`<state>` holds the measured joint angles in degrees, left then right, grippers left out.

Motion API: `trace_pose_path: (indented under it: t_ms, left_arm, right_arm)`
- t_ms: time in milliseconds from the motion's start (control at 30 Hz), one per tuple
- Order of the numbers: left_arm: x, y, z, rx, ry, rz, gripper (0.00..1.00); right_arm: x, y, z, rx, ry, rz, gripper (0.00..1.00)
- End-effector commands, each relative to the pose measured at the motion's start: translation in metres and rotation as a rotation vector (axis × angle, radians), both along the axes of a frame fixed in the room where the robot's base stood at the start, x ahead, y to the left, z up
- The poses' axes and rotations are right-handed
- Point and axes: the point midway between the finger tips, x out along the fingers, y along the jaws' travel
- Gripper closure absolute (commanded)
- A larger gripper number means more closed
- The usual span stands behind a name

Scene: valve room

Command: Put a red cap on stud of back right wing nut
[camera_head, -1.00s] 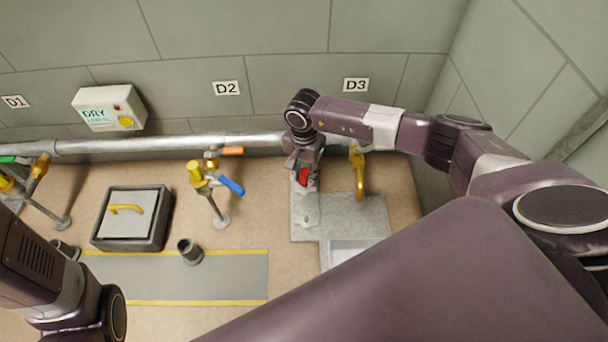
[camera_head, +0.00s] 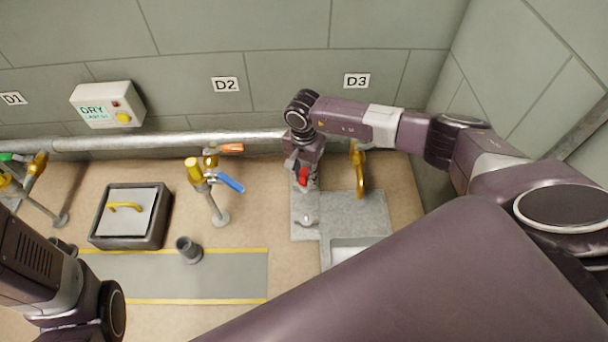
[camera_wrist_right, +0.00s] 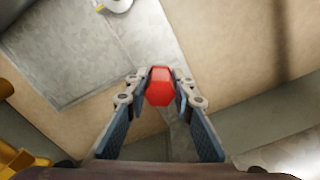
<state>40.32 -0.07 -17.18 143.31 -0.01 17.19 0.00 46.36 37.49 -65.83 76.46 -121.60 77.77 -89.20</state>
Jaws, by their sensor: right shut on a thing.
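My right gripper (camera_head: 303,182) is shut on a red cap (camera_head: 303,176), above the back left part of the grey plate (camera_head: 360,212). In the right wrist view, the red cap (camera_wrist_right: 158,87) sits between the two fingertips (camera_wrist_right: 160,85). A light grey wing nut (camera_head: 308,220) stands on the plate in front of the gripper; part of a pale fitting (camera_wrist_right: 115,4) shows at the top edge of the wrist view. Any wing nut or stud under the gripper is hidden. My left arm enters at the lower left; its gripper is out of view.
A yellow curved handle (camera_head: 359,172) stands close to the right of my right gripper. A metal pipe (camera_head: 170,142) runs along the wall behind. A valve with a blue lever (camera_head: 230,183), a lidded box (camera_head: 133,215) and a grey cup (camera_head: 188,250) are to the left.

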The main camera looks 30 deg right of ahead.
Motion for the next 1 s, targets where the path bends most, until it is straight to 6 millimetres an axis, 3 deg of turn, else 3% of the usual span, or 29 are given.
trace_pose_path:
  t_ms: [967, 1000]
  left_arm:
    - [0.0019, -0.0003, -0.0037, 0.001, 0.005, 0.000, 0.55]
    - [0.0020, -0.0004, -0.0037, 0.001, 0.005, 0.000, 0.55]
  right_arm:
    - [-0.0002, -0.0006, -0.0052, -0.001, -0.001, -0.001, 0.94]
    - [-0.0002, -0.0006, -0.0052, -0.001, -0.001, -0.001, 0.76]
